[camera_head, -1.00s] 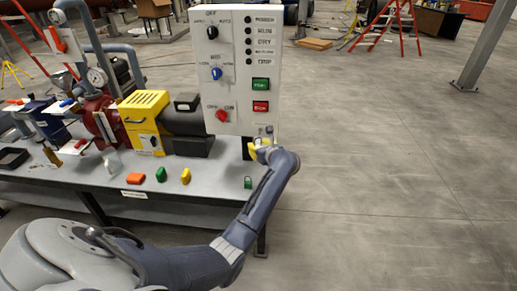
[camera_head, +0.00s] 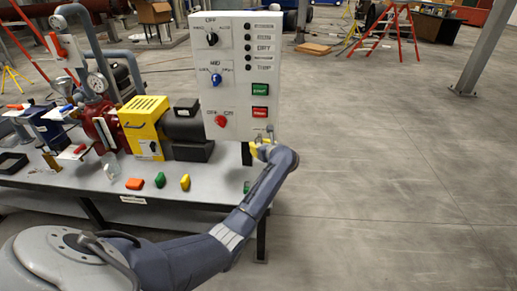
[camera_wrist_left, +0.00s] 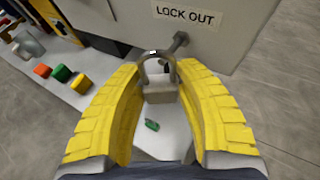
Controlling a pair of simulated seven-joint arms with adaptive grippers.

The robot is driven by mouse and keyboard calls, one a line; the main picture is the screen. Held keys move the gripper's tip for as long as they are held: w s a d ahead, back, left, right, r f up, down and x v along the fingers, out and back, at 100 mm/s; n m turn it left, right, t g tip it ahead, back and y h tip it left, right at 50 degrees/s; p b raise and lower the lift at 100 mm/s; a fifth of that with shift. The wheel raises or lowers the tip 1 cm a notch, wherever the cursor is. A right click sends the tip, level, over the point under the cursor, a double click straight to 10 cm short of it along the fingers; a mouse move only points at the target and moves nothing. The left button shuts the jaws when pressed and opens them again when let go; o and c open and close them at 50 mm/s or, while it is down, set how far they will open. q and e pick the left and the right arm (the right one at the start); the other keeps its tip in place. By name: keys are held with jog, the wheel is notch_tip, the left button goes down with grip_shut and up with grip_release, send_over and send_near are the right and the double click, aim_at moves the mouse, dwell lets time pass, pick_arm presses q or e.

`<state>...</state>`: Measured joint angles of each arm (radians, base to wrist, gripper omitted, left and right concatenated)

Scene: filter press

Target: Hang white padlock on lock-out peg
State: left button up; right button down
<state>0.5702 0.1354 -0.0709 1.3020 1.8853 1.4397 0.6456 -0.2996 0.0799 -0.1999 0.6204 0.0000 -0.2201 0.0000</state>
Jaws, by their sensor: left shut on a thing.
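The white padlock (camera_wrist_left: 160,92), with a pale grey body and a grey shackle, is held upright between the yellow fingers of my left gripper (camera_wrist_left: 158,72) in the left wrist view. The lock-out peg (camera_wrist_left: 178,43) sticks out from the panel below the "LOCK OUT" label. Its end meets or overlaps the top of the shackle in this view; I cannot tell whether the shackle is around it. In the head view my left gripper (camera_head: 262,147) is at the lower right corner of the control panel (camera_head: 236,100), and the padlock is hard to make out. My right gripper is not in view.
Orange (camera_head: 134,184), green (camera_head: 160,180) and yellow (camera_head: 185,182) pieces lie on the bench (camera_head: 105,198). Another green piece (camera_wrist_left: 152,125) lies beneath my left gripper. A yellow-guarded motor (camera_head: 145,125) stands left of the panel. Open floor is to the right.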

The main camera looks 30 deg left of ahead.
pick_arm(q)
jog(key=shift+w+a+f, duration=0.1)
jog(key=shift+w+a, duration=0.2)
jog(key=shift+w, duration=0.3)
jog(key=shift+w+a, duration=0.3)
jog(key=shift+w, duration=0.25)
jog(key=shift+w+a+f, duration=0.2)
jog(key=shift+w+f, duration=0.2)
jog(key=shift+f, duration=0.05)
jog(key=shift+w+f, duration=0.1)
jog(key=shift+f, duration=0.15)
jog(key=shift+a+f, duration=0.1)
jog(key=o, duration=1.4)
jog(key=shift+o, duration=0.2)
jog(key=shift+r, duration=0.2)
